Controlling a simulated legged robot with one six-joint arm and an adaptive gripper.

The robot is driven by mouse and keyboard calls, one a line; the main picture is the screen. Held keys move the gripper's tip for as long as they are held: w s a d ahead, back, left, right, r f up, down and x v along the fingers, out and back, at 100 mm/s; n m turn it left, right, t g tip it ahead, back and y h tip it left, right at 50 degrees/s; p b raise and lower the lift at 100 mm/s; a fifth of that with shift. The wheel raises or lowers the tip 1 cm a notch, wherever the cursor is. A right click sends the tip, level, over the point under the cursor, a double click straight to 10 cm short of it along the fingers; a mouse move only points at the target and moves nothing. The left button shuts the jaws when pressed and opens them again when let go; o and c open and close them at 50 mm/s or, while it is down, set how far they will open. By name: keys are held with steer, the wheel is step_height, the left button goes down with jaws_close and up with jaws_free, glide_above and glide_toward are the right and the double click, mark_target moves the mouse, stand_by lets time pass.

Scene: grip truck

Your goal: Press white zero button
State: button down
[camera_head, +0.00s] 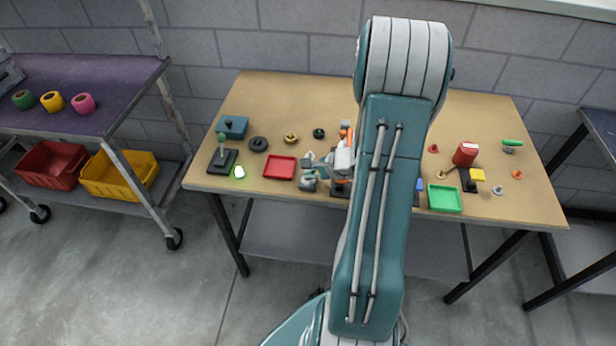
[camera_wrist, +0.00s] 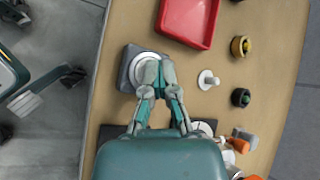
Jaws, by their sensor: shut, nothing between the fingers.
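A white round button (camera_wrist: 138,66) sits on a dark grey square base (camera_wrist: 127,80) near the table's front edge in the wrist view. No zero mark on it can be read. My gripper (camera_wrist: 159,63) is shut and empty, its fingertips over the right part of the button and hiding some of it. I cannot tell whether the tips touch it. In the head view my gripper (camera_head: 312,163) is low over the table's front middle, just right of the red tray.
A red tray (camera_wrist: 212,22) lies close by, and a small white knob (camera_wrist: 208,80) stands right of the button in the wrist view. A green tray (camera_head: 444,198) and a red can (camera_head: 466,154) are at the table's right.

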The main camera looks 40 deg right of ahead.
steer(key=shift+r, duration=0.4)
steer(key=shift+r, duration=3)
